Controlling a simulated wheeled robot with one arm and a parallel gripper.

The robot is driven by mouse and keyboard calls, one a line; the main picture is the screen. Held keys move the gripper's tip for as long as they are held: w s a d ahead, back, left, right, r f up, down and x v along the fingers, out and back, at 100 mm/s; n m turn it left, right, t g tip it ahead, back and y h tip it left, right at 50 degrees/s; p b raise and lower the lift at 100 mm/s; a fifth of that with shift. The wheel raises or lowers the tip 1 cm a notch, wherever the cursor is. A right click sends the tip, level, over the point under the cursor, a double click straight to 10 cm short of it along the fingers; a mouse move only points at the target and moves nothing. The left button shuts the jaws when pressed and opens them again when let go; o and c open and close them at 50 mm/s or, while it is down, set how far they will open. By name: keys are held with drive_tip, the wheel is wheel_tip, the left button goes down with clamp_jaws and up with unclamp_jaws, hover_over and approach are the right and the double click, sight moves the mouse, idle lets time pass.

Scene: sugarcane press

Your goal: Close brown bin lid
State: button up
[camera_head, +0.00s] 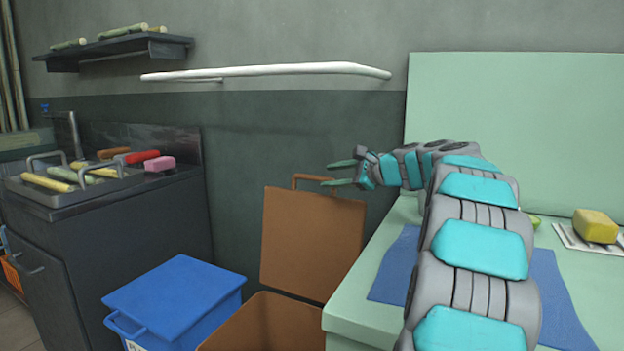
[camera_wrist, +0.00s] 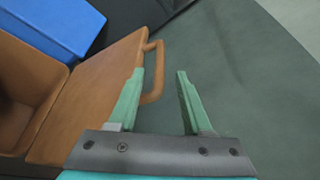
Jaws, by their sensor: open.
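The brown bin (camera_head: 265,325) stands on the floor with its lid (camera_head: 312,240) raised upright against the wall. A handle (camera_head: 308,178) sticks up from the lid's top edge. My gripper (camera_head: 335,173) is open and level with the handle, close to its right part. In the wrist view the lid (camera_wrist: 95,90) lies left of my gripper (camera_wrist: 160,75), and its handle (camera_wrist: 157,75) reaches between the two green fingers, near the left finger. I cannot tell whether they touch. The bin's open inside (camera_wrist: 25,90) shows at the left of the wrist view.
A blue bin (camera_head: 175,300) with a shut lid stands left of the brown bin. A green counter (camera_head: 355,310) with a blue mat (camera_head: 400,275) and a yellow block (camera_head: 595,225) is at the right. A dark sink cabinet (camera_head: 120,240) stands at the left. A white rail (camera_head: 270,70) is on the wall above.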

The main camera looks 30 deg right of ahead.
sight(317, 178)
drive_tip(key=x, duration=0.7)
drive_tip(key=shift+w+a, duration=0.1)
drive_tip(key=shift+w, duration=0.2)
clamp_jaws()
drive_tip(key=shift+f, duration=0.1)
idle(1.1)
